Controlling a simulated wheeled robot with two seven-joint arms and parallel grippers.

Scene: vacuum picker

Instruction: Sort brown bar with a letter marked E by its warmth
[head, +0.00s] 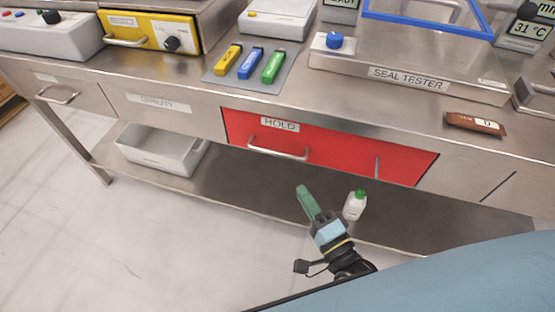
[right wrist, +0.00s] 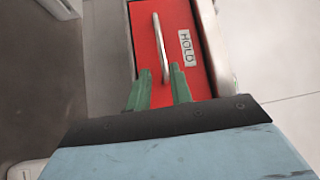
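A brown bar (head: 474,123) lies on the steel counter at the right, in front of the seal tester (head: 410,75). Its white label carries a letter too small to read surely. My right gripper (head: 306,198) has green fingers and is in front of the counter, below the red HOLD drawer (head: 330,150). In the right wrist view my right gripper (right wrist: 160,88) is open, its two fingers apart with the drawer handle (right wrist: 161,45) lined up between them. Nothing is held; contact with the handle cannot be told. The HOLD drawer is shut. My left gripper is not in view.
A display (head: 530,29) reads 31 °C at the far right. Yellow, blue and green markers (head: 250,65) lie on a grey mat. A yellow-fronted unit (head: 150,32) stands at the back left.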

